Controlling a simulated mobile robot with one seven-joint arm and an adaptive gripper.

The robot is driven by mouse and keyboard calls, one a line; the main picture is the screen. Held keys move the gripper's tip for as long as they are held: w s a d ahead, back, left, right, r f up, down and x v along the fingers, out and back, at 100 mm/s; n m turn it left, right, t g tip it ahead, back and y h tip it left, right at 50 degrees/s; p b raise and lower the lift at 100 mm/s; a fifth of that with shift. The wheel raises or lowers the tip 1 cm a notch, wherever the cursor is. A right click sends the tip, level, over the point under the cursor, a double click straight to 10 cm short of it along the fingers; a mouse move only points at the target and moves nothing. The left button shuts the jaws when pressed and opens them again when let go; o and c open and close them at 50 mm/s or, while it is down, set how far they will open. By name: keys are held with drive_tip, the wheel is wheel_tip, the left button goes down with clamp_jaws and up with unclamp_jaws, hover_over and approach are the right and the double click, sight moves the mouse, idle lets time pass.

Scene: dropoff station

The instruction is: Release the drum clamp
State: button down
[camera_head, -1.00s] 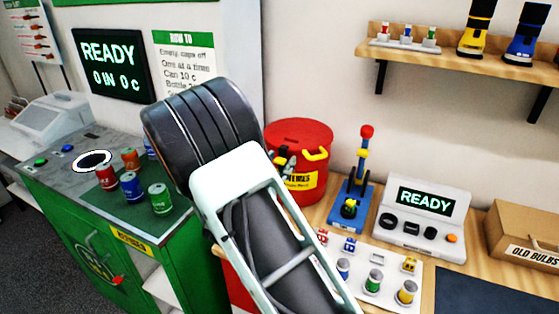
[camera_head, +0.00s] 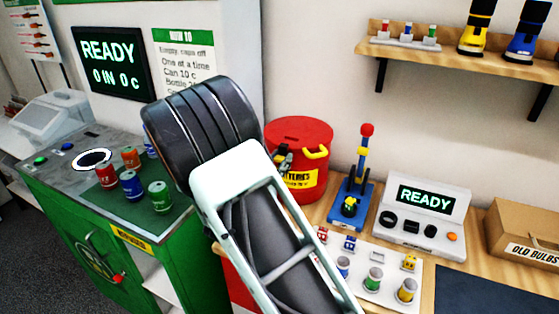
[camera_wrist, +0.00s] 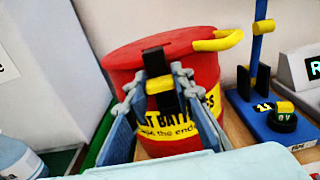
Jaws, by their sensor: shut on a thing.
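The red battery drum (camera_head: 312,137) stands on the wooden bench, partly behind my arm in the head view. It fills the middle of the wrist view (camera_wrist: 200,66). Its clamp (camera_wrist: 153,62), a black upright lever with a yellow band, is at the drum's front rim above the yellow label (camera_wrist: 212,100). My gripper (camera_wrist: 156,88) is shut on the clamp, one finger on each side of it. In the head view my gripper (camera_head: 283,160) is small at the drum's front left and partly hidden by my arm. The clamp's lower end is hard to make out.
A yellow handle (camera_head: 316,152) sticks out at the drum's right. A blue lever stand (camera_head: 354,190) is close on the right, then a READY console (camera_head: 424,215) and a white battery tray (camera_head: 372,262). A green can machine (camera_head: 130,235) is at left.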

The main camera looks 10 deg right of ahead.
drive_tip(key=shift+f+b, duration=0.2)
drive_tip(key=shift+b, duration=0.1)
drive_tip(key=b, duration=0.2)
drive_tip(key=f+t+h+b, duration=0.1)
drive_tip(key=b, duration=0.1)
drive_tip(key=shift+s+a+t, duration=0.3)
drive_tip(key=t+b, duration=0.1)
drive_tip(key=b, duration=0.1)
drive_tip(key=t+h+b, duration=0.1)
drive_tip(key=b, duration=0.1)
drive_tip(key=s+t+h+b, duration=0.1)
drive_tip(key=b, duration=0.1)
drive_tip(key=shift+a+f+b, duration=0.3)
drive_tip(key=shift+b, duration=0.1)
drive_tip(key=shift+r+h, duration=0.1)
drive_tip(key=shift+h, duration=0.2)
drive_tip(key=c, duration=1.6)
unclamp_jaws()
drive_tip(key=v, duration=1.2)
